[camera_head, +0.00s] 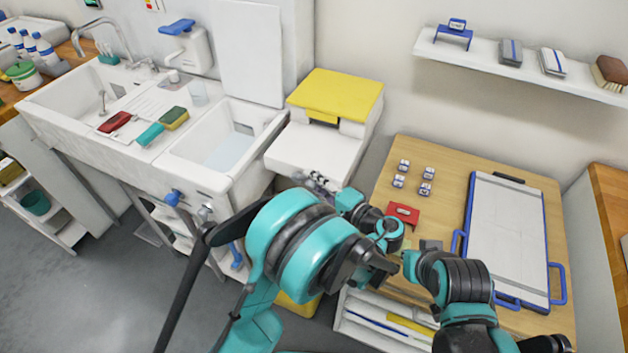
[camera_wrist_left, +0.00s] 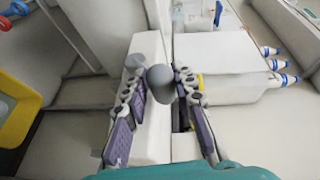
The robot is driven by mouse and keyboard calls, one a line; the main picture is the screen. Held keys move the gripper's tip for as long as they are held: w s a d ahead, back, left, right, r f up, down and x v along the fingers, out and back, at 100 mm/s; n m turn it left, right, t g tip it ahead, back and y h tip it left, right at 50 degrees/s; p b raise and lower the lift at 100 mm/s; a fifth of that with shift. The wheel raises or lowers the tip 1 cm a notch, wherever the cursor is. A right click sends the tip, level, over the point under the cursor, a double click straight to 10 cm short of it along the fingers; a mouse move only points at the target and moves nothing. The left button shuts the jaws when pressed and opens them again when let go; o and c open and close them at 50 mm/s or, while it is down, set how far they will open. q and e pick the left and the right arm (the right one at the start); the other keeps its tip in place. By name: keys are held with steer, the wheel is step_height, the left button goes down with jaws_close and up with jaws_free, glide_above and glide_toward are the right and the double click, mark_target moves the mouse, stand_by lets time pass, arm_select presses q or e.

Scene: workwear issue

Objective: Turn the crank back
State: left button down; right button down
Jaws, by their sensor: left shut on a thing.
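The crank shows in the left wrist view as a dark grey rounded knob (camera_wrist_left: 161,82) at the white machine's side. My left gripper (camera_wrist_left: 162,92) has its two purple-padded fingers on either side of the knob and is shut on it. In the head view my left gripper (camera_head: 319,182) is at the front of the white machine (camera_head: 312,150) with the yellow top (camera_head: 338,92). The crank is hidden there behind the fingers and arm. My right gripper (camera_head: 409,264) is over the wooden table's near edge, partly behind my left arm; its fingers are unclear.
The wooden table (camera_head: 447,160) holds several small white blocks, a red stand (camera_head: 403,214) and a blue-framed white board (camera_head: 507,235). A double sink (camera_head: 215,150) stands left of the machine. A shelf (camera_head: 480,60) hangs above the table. My two arms are close together.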

arm_select(q)
steer(key=shift+r, duration=0.2)
steer(key=shift+w+a+r+p, duration=0.1)
steer(key=shift+a+r+p, duration=0.15)
steer(key=shift+p, duration=0.35)
steer(key=w+a+n+g+h+p, duration=0.1)
steer(key=a+g+h+p, duration=0.1)
steer(key=a+h, duration=0.2)
steer(key=w+a+n+g+h+p, duration=0.2)
steer(key=a+g+h+p, duration=0.1)
steer(key=h, duration=0.4)
steer(key=w+a+n+g+h+p, duration=0.1)
steer(key=a+g+h+p, duration=0.1)
steer(key=a+h, duration=0.3)
steer(key=shift+w+a+f+n+g+h+p, duration=0.2)
steer(key=shift+w+f+n+g+h+p, duration=0.15)
steer(key=shift+g+h, duration=0.25)
steer(key=shift+a+f, duration=0.1)
steer(key=shift+s, duration=0.1)
